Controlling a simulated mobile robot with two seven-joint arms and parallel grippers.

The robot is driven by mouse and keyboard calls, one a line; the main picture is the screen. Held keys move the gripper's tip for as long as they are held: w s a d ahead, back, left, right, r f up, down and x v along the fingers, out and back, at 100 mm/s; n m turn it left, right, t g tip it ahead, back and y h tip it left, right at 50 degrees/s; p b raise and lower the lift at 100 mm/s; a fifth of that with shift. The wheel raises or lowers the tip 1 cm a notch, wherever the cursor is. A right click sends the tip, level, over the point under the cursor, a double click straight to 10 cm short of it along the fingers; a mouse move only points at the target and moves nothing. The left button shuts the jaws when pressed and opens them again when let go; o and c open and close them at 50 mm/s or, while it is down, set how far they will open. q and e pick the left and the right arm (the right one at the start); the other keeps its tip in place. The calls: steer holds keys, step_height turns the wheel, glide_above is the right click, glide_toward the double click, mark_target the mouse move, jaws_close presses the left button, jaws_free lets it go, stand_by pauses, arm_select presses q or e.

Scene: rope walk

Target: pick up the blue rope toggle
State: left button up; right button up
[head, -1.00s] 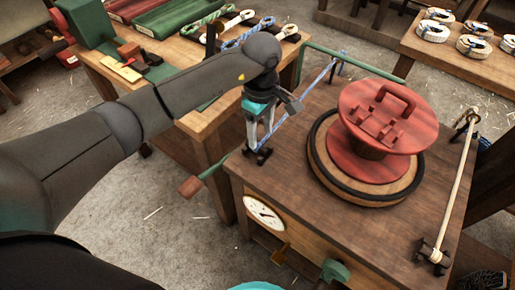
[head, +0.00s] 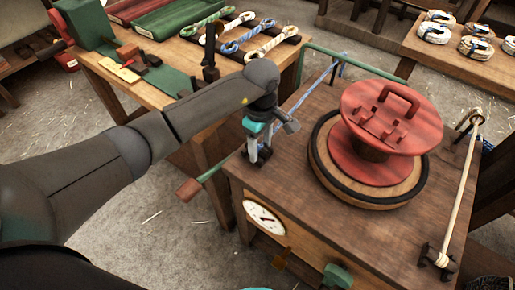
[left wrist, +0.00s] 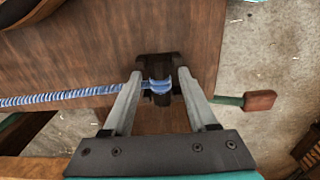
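A blue rope (head: 305,97) is stretched along the left edge of the wooden machine table, between dark posts. In the left wrist view the blue rope (left wrist: 60,97) comes in from the left and its end loops on a dark post (left wrist: 160,68). My left gripper (head: 258,158) is over that near post and points down. In the left wrist view my left gripper (left wrist: 160,76) is open, with the rope's end between its fingers and gaps at both sides. Another blue rope piece (head: 247,37) with looped ends lies on the back rack.
A red spool (head: 390,115) stands on the machine table (head: 290,165), right of my left gripper. A pale rope (head: 462,185) runs along the table's right side. A red-handled crank (head: 190,190) sticks out at the left. A bench with coils (head: 440,32) stands behind.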

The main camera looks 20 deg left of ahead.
arm_select(q)
jaws_close()
stand_by(0.5)
